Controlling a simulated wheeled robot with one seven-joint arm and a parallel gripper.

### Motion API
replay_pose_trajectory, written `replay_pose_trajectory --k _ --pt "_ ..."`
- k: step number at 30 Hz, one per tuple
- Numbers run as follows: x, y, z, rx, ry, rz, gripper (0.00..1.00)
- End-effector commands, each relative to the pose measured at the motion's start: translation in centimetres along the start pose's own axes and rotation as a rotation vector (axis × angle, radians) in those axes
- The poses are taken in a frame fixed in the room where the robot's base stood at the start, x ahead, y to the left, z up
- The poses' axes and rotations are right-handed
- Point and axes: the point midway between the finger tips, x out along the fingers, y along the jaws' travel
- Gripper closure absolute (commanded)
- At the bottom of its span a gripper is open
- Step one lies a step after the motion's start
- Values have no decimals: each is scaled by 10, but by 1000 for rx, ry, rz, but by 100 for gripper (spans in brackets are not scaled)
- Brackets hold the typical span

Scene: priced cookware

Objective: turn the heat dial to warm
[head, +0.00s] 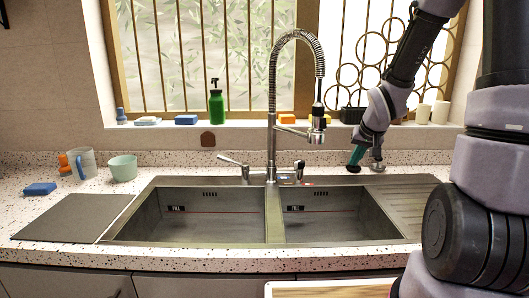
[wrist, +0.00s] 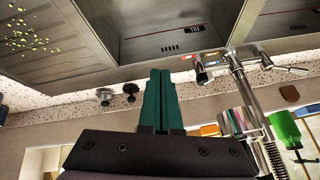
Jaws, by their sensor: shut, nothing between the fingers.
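A short dark-ended dial or handle (wrist: 200,72) stands at the faucet base in the wrist view, beside a strip of small red, orange and blue marks (wrist: 208,56). In the head view it appears as a small metal upright (head: 299,170) right of the spout. I cannot read its setting. My gripper (head: 355,160) has teal fingers, pressed together and empty, pointing down at the counter behind the right basin. In the wrist view my gripper (wrist: 160,72) is to the left of the dial, apart from it.
A black knob (wrist: 131,90) and a silver knob (wrist: 105,95) stand near my fingers. The tall spring faucet (head: 271,110) rises behind the double sink (head: 275,215). A green soap bottle (head: 216,105) is on the sill. A mug (head: 83,163) and bowl (head: 123,168) stand far left.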

Motion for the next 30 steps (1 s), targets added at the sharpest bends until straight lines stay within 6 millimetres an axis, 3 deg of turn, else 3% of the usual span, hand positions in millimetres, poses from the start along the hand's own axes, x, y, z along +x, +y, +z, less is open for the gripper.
replay_pose_trajectory --k 1,8,12,18,24,30 --pt "-24 -2 -6 -5 19 22 100" --pt "-125 -6 -3 34 43 71 100" --pt "-185 -13 14 72 51 46 100" --pt "-255 -23 48 120 47 -47 100" --pt "-289 -29 73 142 30 -122 100" --pt "-294 -30 78 144 24 -136 100"
